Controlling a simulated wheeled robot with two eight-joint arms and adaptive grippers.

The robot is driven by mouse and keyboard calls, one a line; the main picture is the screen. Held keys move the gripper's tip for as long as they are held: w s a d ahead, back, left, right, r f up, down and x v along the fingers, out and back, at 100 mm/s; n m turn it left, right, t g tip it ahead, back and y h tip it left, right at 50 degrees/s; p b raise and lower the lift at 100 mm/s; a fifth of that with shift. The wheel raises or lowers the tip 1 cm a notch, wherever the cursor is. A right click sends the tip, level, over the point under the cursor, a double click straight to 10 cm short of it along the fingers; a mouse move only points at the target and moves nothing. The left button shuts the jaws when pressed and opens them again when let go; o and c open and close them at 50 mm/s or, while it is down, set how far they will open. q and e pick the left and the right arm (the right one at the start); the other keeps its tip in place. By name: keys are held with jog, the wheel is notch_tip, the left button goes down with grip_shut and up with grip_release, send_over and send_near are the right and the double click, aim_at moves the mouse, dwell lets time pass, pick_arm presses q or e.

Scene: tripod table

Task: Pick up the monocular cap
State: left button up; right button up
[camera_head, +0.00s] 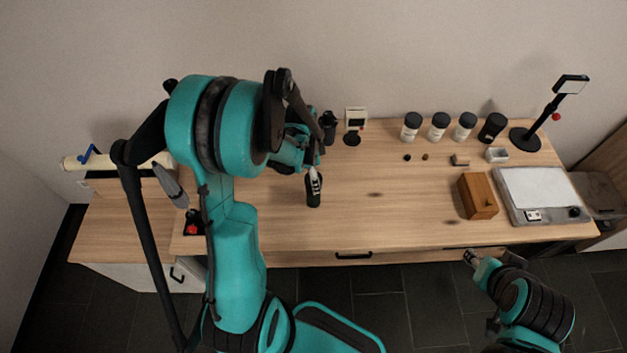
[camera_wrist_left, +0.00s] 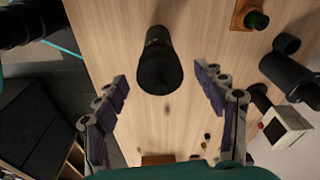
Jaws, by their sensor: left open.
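A dark monocular (camera_head: 313,192) stands on the wooden table, near its middle-left. In the left wrist view the monocular (camera_wrist_left: 158,65) is a black cylinder with a wide dark end facing the camera. I cannot clearly tell where the cap on that end begins. My left gripper (camera_head: 314,174) is just above it, partly hiding it in the head view. In the wrist view the left gripper (camera_wrist_left: 160,82) is open, with a finger on either side of the cylinder and gaps between. My right gripper (camera_head: 470,257) is by the table's front edge, too small to read.
Behind the left gripper stand a black object (camera_head: 328,126) and a small white device (camera_head: 355,120). Several dark-lidded jars (camera_head: 438,127) line the back. A brown wooden box (camera_head: 478,196), a grey-white tray (camera_head: 540,194) and a lamp (camera_head: 541,113) are at right. The table's centre is clear.

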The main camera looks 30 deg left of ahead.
pick_arm(q)
jog(key=c, duration=0.9)
jog(key=shift+r, duration=0.15)
